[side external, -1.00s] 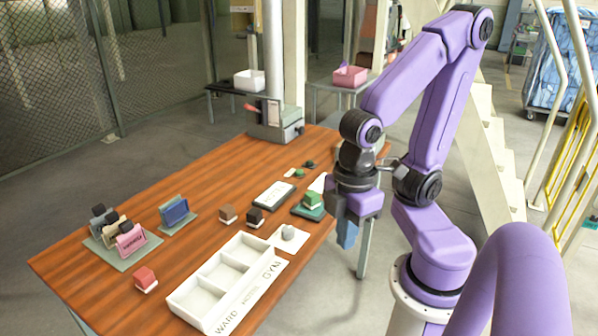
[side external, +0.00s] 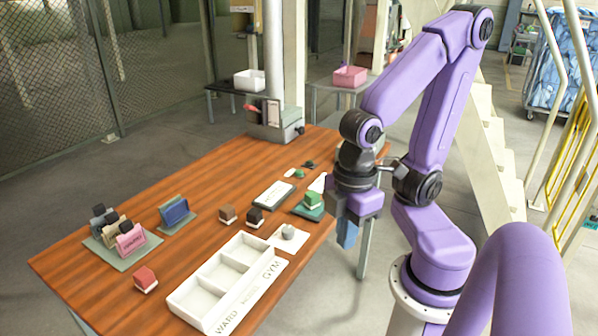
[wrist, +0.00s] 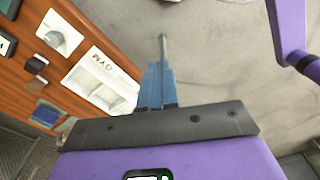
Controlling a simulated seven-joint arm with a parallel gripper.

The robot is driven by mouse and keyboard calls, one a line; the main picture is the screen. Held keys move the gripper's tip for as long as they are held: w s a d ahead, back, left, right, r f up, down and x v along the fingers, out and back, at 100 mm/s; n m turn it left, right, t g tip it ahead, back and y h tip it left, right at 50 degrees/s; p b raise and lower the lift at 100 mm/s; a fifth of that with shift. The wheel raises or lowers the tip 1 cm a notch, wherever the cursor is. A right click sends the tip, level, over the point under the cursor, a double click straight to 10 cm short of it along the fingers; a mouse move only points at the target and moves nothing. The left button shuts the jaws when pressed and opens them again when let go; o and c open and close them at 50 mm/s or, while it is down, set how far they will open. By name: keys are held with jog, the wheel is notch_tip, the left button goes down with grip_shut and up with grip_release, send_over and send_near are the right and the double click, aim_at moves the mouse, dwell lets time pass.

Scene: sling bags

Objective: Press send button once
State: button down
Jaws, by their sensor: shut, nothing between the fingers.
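No label reading "send" is legible, so I cannot tell which part is the send button. A small green button-like piece (side external: 300,174) and a dark one (side external: 309,164) sit on the wooden table (side external: 150,240) toward its far end. A grey machine (side external: 276,122) with a red handle stands at the far end. My gripper (side external: 346,236) is shut and empty, pointing down just off the table's right edge, apart from everything on it. Its blue fingers show together in the wrist view (wrist: 157,86).
A white three-compartment tray (side external: 185,299) lies near the front, with a grey knob (side external: 289,232) beside it.

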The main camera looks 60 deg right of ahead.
jog(key=shift+w, duration=0.1)
jog(key=w+a+m+g+y, duration=0.1)
jog(key=w+a+m+y, duration=0.15)
jog(key=w+m, duration=1.05)
jog(key=w+d+f+m+t+y, duration=0.1)
jog(key=w+d+m, duration=0.35)
jog(key=w, duration=0.35)
jog(key=w+d+f+m+t+y, duration=0.1)
jog(key=w+d+m+t+y, duration=0.15)
jog(key=w+d, duration=0.35)
jog(key=w+d+f+m+t+h, duration=0.1)
jog(key=d+m, duration=0.4)
jog(key=d, duration=0.7)
jog(key=w+d+f+m+t+h, duration=0.2)
jog(key=d+m, duration=0.4)
jog(key=d, duration=0.6)
jog(key=w+d+f+m+t+h, duration=0.1)
jog(key=d+m, duration=0.5)
jog(key=d, duration=0.6)
jog(key=w+f+t, duration=0.1)
jog(key=w+t, duration=0.1)
jog(key=w, duration=0.1)
jog(key=shift+h, duration=0.3)
jog(key=shift+a, duration=0.1)
